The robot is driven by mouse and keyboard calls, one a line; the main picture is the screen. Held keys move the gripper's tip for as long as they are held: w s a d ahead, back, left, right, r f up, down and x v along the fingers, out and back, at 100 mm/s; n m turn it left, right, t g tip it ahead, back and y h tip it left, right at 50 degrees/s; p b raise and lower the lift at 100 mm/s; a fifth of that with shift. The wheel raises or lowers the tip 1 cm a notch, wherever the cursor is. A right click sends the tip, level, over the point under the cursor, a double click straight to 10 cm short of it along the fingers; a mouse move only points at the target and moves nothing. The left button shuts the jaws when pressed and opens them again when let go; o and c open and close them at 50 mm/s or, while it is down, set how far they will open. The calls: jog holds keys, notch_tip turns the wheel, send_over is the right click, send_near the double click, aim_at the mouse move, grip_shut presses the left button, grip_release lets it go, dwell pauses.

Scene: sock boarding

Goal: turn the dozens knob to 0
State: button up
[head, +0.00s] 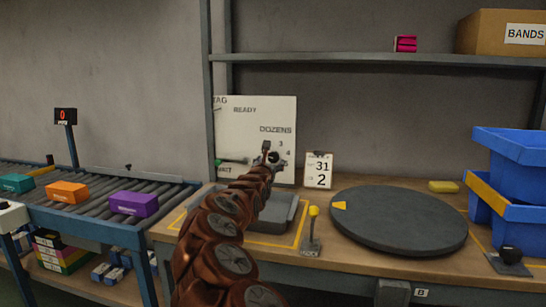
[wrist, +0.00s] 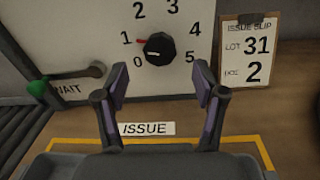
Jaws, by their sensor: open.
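The dozens knob (wrist: 158,48) is a round black dial on a white panel, ringed by the numbers 0 to 5. In the wrist view its red pointer (wrist: 142,41) points left at the 1; the 0 (wrist: 137,61) is just below that. My gripper (wrist: 160,80) is open, its two purple-padded fingers apart below and to either side of the knob, with nothing between them. In the head view my arm reaches up to the panel (head: 232,125), and my gripper (head: 269,155) partly hides the knob and its numbers.
A green-tipped lever (wrist: 40,88) marked WAIT is left of the knob. An issue slip (wrist: 246,50) reading lot 31, 2 is on the right. A grey tray (head: 284,212) lies below. A dark turntable (head: 398,222) and blue bins (head: 510,183) stand farther right.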

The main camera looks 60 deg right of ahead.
aim_at(273, 158)
jog(key=shift+w+d+p, duration=0.35)
jog(key=shift+w+d, duration=0.05)
jog(key=shift+d, duration=0.1)
jog(key=shift+p+x, duration=1.3)
jog(key=shift+x, duration=1.05)
jog(key=shift+s, duration=0.15)
jog(key=shift+f, duration=0.1)
jog(key=c, duration=1.2)
